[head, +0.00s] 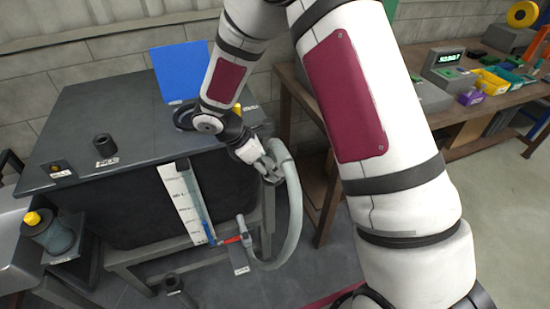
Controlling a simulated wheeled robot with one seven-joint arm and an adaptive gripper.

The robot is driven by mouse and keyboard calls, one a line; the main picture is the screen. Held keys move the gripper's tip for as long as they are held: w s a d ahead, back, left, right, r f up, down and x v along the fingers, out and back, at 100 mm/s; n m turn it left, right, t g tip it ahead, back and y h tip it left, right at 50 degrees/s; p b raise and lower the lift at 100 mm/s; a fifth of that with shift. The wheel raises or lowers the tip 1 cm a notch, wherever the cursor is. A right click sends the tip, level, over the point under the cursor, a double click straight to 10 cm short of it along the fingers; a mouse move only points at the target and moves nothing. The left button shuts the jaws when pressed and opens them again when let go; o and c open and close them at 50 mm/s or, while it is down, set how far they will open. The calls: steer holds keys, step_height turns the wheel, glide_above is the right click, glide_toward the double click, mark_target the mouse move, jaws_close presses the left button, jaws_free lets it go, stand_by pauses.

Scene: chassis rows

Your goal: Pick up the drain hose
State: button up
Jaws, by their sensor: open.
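The drain hose (294,208) is a pale, translucent tube at the front right of the dark tank. It rises in an arc from low down near a valve with a red handle (231,240), and its upper end bends over beside my gripper. My gripper (269,173) is open at the hose's upper part, just right of the tank's front face. The fingers overlap the hose in the head view. I cannot tell whether they touch it or straddle it.
The dark tank (115,205) has a lid (90,120) with a black cap (103,145) on it. A blue panel (180,72) stands behind. A level scale (184,200) is on its front. A wooden workbench (460,115) with coloured bins stands at right.

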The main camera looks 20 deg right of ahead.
jaws_close()
steer(key=shift+r, duration=0.1)
step_height(320, 180, up, 10)
steer(key=shift+f, duration=0.1)
stand_by(0.4)
